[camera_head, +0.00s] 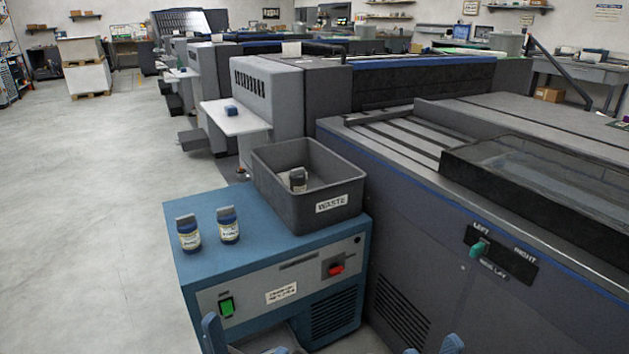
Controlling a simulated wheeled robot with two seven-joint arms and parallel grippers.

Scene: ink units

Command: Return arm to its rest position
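Blue parts of my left gripper (248,345) show at the bottom edge, in front of the blue cabinet (185,275). Blue tips of my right gripper (432,348) show at the bottom edge, right of the cabinet. Both are mostly cut off by the frame, so their opening cannot be made out. I see nothing held in the parts that show. Two ink bottles with dark caps, a left one (188,235) and a right one (229,226), stand upright on the cabinet top. Another bottle (298,179) is inside the grey bin marked WASTE (280,205).
The cabinet front has a green switch (227,307) and a red switch (336,268). Open concrete floor (80,210) lies to the left.

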